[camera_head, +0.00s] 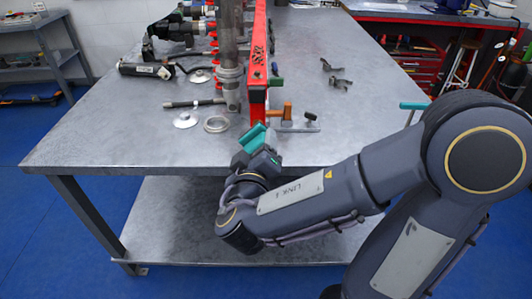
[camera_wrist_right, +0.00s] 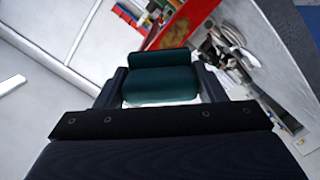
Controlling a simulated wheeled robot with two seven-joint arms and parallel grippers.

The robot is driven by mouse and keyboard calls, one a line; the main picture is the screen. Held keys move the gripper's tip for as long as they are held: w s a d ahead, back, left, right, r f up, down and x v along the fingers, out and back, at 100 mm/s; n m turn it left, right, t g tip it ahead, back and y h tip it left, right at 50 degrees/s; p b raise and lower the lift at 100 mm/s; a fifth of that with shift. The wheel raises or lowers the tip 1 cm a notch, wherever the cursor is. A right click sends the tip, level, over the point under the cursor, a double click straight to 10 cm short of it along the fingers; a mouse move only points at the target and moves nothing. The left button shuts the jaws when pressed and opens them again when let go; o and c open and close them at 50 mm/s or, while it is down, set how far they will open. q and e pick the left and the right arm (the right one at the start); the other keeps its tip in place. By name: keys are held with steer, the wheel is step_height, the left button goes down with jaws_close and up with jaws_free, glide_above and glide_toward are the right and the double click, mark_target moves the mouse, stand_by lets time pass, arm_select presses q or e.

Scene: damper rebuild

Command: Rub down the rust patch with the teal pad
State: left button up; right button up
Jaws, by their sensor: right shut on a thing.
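The teal pad (camera_head: 251,134) is held in my right gripper (camera_head: 260,147) at the front edge of the bench. In the right wrist view the teal pad (camera_wrist_right: 162,80) sits between the two fingers of my right gripper (camera_wrist_right: 162,88). A brownish rust patch (camera_wrist_right: 178,28) shows on the red beam (camera_wrist_right: 198,12) just beyond the pad. In the head view the red beam (camera_head: 259,80) stands above the bench, with a dark, rough patch (camera_head: 258,52) on its face. The pad is below this patch; whether it touches the beam cannot be told. My left gripper is not in view.
The grey bench (camera_head: 110,135) carries a metal ring (camera_head: 216,124), a pale disc (camera_head: 185,120), a black damper (camera_head: 146,69) and a small hammer-like tool (camera_head: 287,112). A vertical metal post (camera_head: 230,60) stands left of the beam. The bench's right middle is mostly clear.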

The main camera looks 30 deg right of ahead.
steer(key=shift+r+p+x, duration=0.2)
steer(key=shift+p+x, duration=0.4)
steer(key=shift+x, duration=2)
steer(key=shift+w+a, duration=0.1)
steer(key=shift+b+x, duration=0.6)
steer(key=shift+x, duration=0.3)
steer(key=shift+a, duration=0.1)
step_height(320, 180, down, 3)
steer(key=b, duration=0.5)
steer(key=shift+f+b, duration=0.15)
steer(key=shift+b, duration=0.15)
